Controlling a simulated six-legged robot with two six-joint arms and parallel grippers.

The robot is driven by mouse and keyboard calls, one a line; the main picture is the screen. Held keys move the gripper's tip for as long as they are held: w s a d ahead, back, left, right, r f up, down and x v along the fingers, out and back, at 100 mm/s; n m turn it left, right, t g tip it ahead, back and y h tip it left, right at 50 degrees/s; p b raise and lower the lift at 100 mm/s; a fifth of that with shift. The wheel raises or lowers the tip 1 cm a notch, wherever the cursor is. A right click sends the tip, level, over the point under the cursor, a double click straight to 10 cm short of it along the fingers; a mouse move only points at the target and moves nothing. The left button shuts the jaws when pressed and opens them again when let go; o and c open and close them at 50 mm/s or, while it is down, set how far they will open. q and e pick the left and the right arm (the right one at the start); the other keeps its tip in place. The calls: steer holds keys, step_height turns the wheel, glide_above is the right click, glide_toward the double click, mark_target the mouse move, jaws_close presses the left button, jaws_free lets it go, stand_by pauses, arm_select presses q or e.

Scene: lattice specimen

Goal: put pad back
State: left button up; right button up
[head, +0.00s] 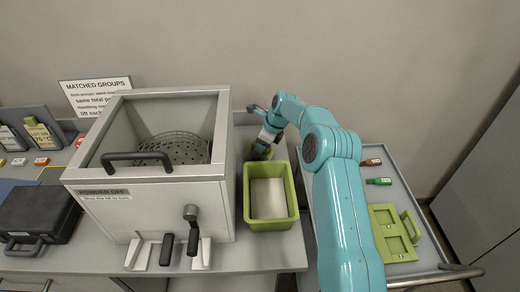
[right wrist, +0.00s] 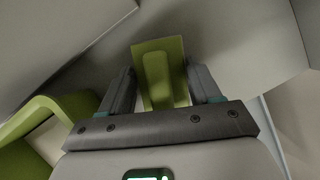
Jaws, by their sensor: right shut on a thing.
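My right gripper (head: 262,146) is behind the green bin, beside the right side of the grey powder-off box. It is shut on a green thing with a raised narrow grip, which I take for the pad; it shows between the fingers in the right wrist view (right wrist: 160,72). In the head view the pad is mostly hidden by the gripper. I cannot tell whether the pad touches the counter. My left gripper is not in view.
The green bin (head: 246,205) with a pale bottom stands close in front of the gripper. The powder-off box (head: 150,208) with a perforated plate inside stands to the left.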

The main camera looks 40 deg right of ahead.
steer(key=shift+f, duration=0.95)
steer(key=o, duration=1)
steer(key=shift+f, duration=0.1)
steer(key=shift+r, duration=0.35)
steer(key=b+v, duration=0.1)
steer(key=v, duration=1)
steer(key=shift+s+d+r, duration=0.1)
steer(key=shift+s+r, duration=0.1)
steer(key=shift+r, duration=0.15)
steer(key=shift+f, duration=0.1)
